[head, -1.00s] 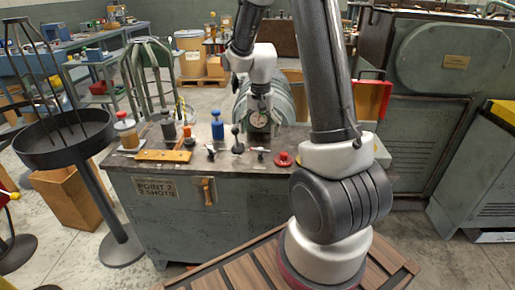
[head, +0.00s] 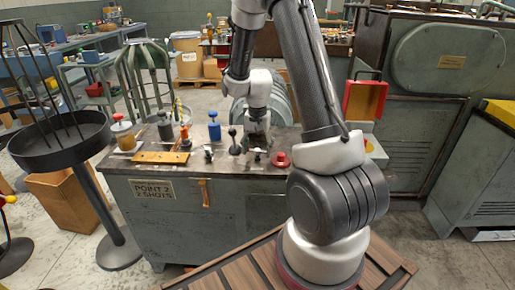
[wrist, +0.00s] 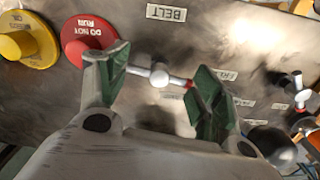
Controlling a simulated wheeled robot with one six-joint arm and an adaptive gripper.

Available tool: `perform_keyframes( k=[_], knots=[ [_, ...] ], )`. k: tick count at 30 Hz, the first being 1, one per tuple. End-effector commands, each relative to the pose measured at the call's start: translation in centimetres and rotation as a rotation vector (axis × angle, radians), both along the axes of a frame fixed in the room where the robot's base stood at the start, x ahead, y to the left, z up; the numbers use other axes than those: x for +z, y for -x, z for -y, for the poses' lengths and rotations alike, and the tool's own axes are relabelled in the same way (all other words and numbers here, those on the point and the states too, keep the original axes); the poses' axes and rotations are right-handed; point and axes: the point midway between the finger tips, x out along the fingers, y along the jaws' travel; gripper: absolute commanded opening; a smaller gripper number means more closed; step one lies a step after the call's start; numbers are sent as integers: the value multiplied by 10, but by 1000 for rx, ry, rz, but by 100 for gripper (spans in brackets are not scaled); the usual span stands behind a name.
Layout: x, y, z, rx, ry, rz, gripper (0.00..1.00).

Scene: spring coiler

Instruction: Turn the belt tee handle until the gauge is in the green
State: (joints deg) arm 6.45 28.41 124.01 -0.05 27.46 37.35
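The belt tee handle (wrist: 160,75) shows in the wrist view as a metal crossbar with a round hub and a red mark at its right end, near the "BELT" label (wrist: 166,13). My gripper (wrist: 158,82) is open, its green-lined fingers at either end of the crossbar; I cannot tell whether they touch it. In the head view my gripper (head: 257,138) points down just above the tee handle (head: 256,157) on the bench top. The gauge is hidden behind my arm, so its needle cannot be read.
A red "DO NOT RUN" button (wrist: 88,38) sits close to the left finger, with a yellow knob (wrist: 27,40) beyond. Another tee handle (wrist: 301,95) and a black ball knob (wrist: 268,140) stand to the right. A blue-topped item (head: 214,130) stands on the bench.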

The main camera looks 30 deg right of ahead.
Motion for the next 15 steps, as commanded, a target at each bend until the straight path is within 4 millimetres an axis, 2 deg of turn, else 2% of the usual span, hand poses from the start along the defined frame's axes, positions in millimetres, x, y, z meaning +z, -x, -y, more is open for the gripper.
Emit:
perform_keyframes(
  k=[1, 3, 8, 15],
  knots=[
    [0, 1, 0, -1, -1, -2, 48],
    [0, 1, 0, -1, -1, -2, 41],
    [-1, 1, -1, 22, -1, -4, 40],
    [-1, 2, -1, 264, -2, -5, 40]
  ],
)
